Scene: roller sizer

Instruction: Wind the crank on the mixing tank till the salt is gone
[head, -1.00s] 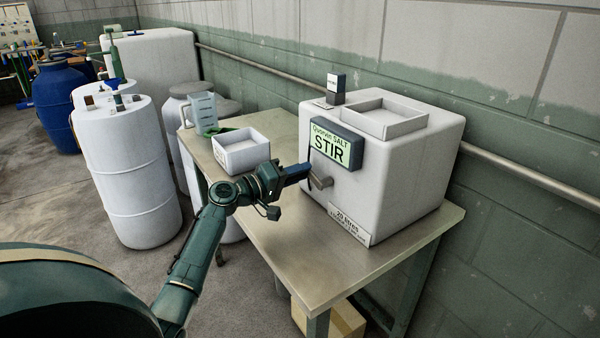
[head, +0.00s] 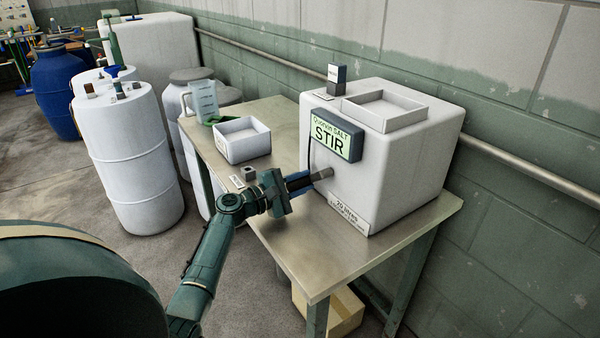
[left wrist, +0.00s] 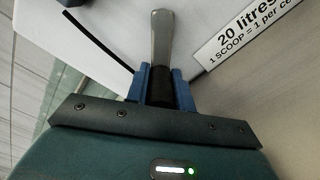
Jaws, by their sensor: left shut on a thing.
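The white mixing tank (head: 410,175) stands on the metal table, with an open square hatch (head: 385,108) on top and a display (head: 336,137) reading "STIR" on its front. My left gripper (head: 308,180) is at the tank's front, below the display, shut on the crank's dark handle (head: 322,174). In the left wrist view the blue fingers (left wrist: 160,86) close around the dark grip, and the grey crank arm (left wrist: 161,38) extends beyond them. The salt inside the tank cannot be seen. My right gripper is not in view.
On the table (head: 290,262) left of the tank are a white open tray (head: 242,141), a clear jug (head: 203,99) and a small grey block (head: 248,173). White drums (head: 130,160) stand left of the table. A wall and pipe (head: 520,175) run behind the tank.

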